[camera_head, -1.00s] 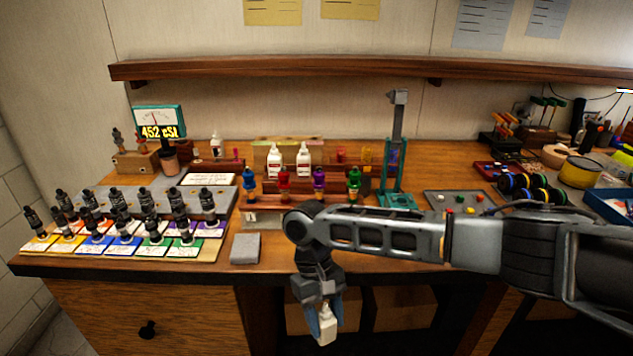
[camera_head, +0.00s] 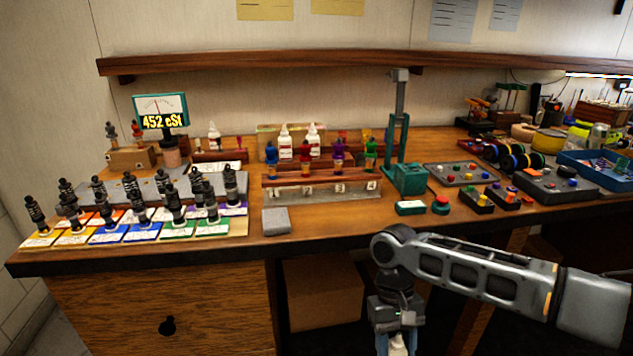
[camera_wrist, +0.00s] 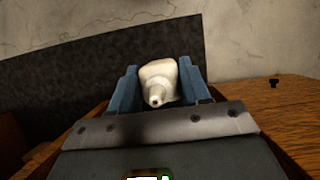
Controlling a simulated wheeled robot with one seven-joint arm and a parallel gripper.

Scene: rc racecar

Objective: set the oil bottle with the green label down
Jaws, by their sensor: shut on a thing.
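My gripper (camera_head: 397,338) hangs in front of the workbench's front edge, below the bench top, at the bottom of the head view. It is shut on a white bottle (camera_head: 398,346), which is cut off by the frame's lower edge. In the wrist view the white bottle (camera_wrist: 158,82) sits between the two blue fingers (camera_wrist: 160,85), with its nozzle toward the camera. No label shows on the held bottle, so I cannot tell its colour. Two more white bottles, one at left (camera_head: 285,143) and one at right (camera_head: 313,140), stand at the back of the bench.
The workbench (camera_head: 340,222) has a bare strip along its front. A grey block (camera_head: 276,221) lies near the edge. A numbered rack (camera_head: 322,188) holds coloured-top pieces. Black shock absorbers (camera_head: 130,195) stand on coloured cards at left. A green stand (camera_head: 407,178) is right of the rack.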

